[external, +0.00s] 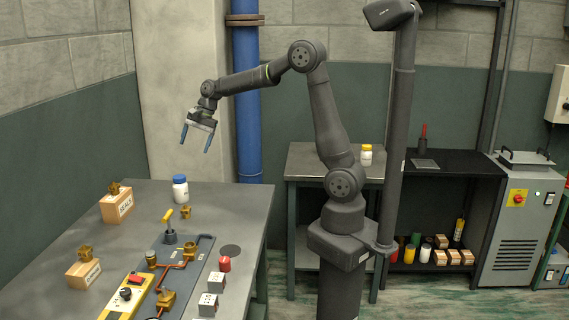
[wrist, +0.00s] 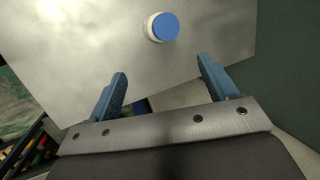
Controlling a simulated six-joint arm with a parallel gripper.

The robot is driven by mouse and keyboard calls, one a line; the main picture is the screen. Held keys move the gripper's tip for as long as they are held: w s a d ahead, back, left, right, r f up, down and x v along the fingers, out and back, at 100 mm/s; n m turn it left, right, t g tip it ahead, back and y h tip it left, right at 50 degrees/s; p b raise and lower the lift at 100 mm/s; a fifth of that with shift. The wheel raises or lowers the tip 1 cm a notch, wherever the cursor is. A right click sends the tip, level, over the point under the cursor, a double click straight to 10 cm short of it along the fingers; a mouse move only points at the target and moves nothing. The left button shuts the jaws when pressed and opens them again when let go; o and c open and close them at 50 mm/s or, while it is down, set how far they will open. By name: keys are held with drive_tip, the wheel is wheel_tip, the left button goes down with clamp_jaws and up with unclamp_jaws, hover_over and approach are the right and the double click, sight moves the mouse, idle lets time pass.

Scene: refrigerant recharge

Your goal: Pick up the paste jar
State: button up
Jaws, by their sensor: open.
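A white jar with a blue lid (external: 180,188) stands upright at the far edge of the grey work table; I take it to be the paste jar. In the wrist view the jar (wrist: 161,27) shows from above, beyond the fingertips and between their lines. My gripper (external: 196,143) is open and empty, in the air above and slightly right of the jar. Its two blue fingers (wrist: 160,68) are apart and touch nothing. Another white jar, with a yellow lid (external: 366,155), stands on the back bench.
The work table (external: 235,203) also holds a seals box (external: 116,207), a second small box (external: 83,273), brass fittings, a panel with copper pipes (external: 180,262) and a red-topped item (external: 224,264). A blue pipe (external: 246,100) stands behind my gripper. The table around the jar is mostly clear.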

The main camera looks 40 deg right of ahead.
drive_tip(key=m+g+h, duration=0.1)
drive_tip(key=m+h, duration=0.3)
drive_tip(key=m, duration=0.5)
hover_over(180, 186)
drive_tip(key=w, duration=0.2)
drive_tip(key=f, duration=1.1)
drive_tip(key=d+f, duration=0.1)
drive_tip(key=f, duration=0.5)
drive_tip(key=shift+w+f, duration=0.2)
drive_tip(key=c, duration=1.2)
drive_tip(key=shift+c, duration=0.2)
drive_tip(key=shift+r, duration=0.1)
